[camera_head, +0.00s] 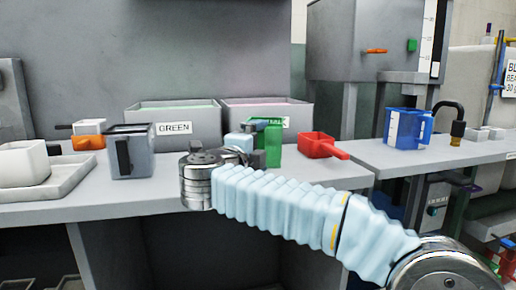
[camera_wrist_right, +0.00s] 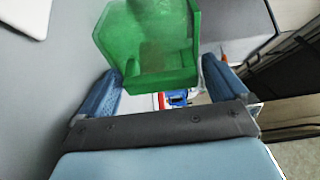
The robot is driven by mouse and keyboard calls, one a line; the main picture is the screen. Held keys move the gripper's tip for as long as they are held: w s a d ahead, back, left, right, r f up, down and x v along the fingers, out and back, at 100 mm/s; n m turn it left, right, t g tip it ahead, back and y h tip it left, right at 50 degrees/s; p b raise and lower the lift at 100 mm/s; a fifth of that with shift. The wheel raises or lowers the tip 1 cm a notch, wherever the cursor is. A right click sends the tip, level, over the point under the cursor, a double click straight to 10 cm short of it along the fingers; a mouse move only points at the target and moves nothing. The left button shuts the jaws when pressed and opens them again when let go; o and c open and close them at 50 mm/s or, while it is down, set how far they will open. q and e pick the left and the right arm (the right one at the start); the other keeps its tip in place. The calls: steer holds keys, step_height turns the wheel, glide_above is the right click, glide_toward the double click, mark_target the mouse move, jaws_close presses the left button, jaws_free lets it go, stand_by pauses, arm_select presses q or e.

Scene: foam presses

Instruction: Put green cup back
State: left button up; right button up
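The green cup (camera_head: 271,152) stands on the grey bench, in front of the right-hand bin, left of a red scoop. My right gripper (camera_head: 248,147) is close beside it on its left, partly overlapping it in the head view. In the right wrist view the green cup (camera_wrist_right: 152,45) fills the top middle, at the ends of the two blue fingers. The fingers (camera_wrist_right: 160,85) are spread wide, one near each side of the cup. Firm contact does not show. My left gripper is not in view.
A bin labelled GREEN (camera_head: 190,118) and another bin (camera_head: 285,110) stand behind. A grey cup (camera_head: 135,155) and a white container on a tray (camera_head: 75,180) are at left. The red scoop (camera_head: 318,144) and a blue cup (camera_head: 408,130) are at right.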

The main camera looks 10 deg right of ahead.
steer(key=shift+r, duration=0.15)
steer(key=v, duration=1.2)
